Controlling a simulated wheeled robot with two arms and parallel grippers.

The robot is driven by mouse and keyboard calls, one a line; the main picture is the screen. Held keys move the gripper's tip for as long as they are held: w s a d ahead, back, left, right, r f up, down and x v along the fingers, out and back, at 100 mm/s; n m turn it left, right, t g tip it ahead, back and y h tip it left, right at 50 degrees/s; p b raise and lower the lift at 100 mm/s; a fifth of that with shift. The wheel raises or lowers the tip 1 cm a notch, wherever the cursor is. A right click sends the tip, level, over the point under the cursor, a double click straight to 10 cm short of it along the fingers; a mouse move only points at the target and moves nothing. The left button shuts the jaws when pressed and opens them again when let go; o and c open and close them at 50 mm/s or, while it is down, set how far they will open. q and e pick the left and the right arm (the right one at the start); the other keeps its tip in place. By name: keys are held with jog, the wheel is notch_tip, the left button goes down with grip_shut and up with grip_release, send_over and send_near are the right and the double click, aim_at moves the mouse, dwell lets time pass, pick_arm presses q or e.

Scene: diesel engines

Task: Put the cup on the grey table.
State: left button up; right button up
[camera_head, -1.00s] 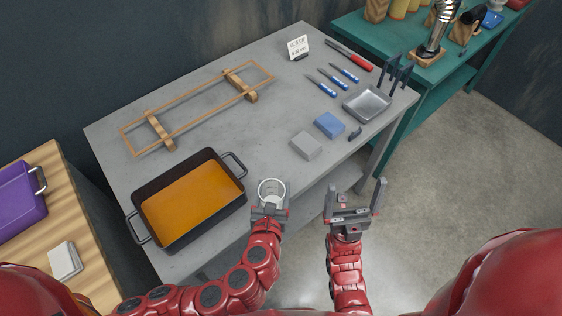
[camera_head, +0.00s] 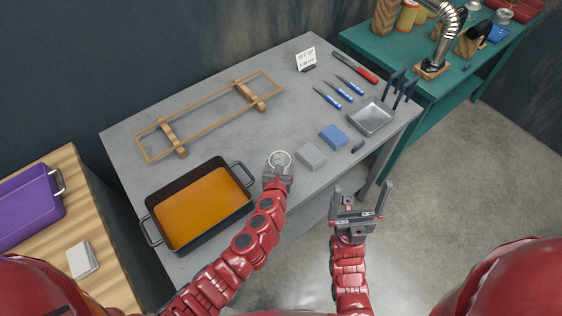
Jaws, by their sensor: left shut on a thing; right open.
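The cup (camera_head: 280,155) shows as a pale round rim seen from above, at the front edge of the grey table (camera_head: 215,120). My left gripper (camera_head: 278,170) is shut on it. Its fingers hide part of the cup's side. I cannot tell whether the cup's base touches the tabletop or hangs a little above it. My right gripper (camera_head: 360,202) is open and empty, in front of the table's front right edge.
A black pan with orange contents (camera_head: 239,211) stands left of the cup. A grey block (camera_head: 311,156) and a blue block (camera_head: 333,137) lie to its right. A wooden frame (camera_head: 172,138) lies behind. The tabletop between frame and blocks is clear.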

pick_arm(q)
jog(key=shift+d+f, duration=0.1)
jog(key=shift+f, duration=0.45)
jog(key=shift+f, duration=0.1)
jog(key=shift+f, duration=0.2)
jog(key=o, duration=1.5)
jog(key=shift+r, duration=0.1)
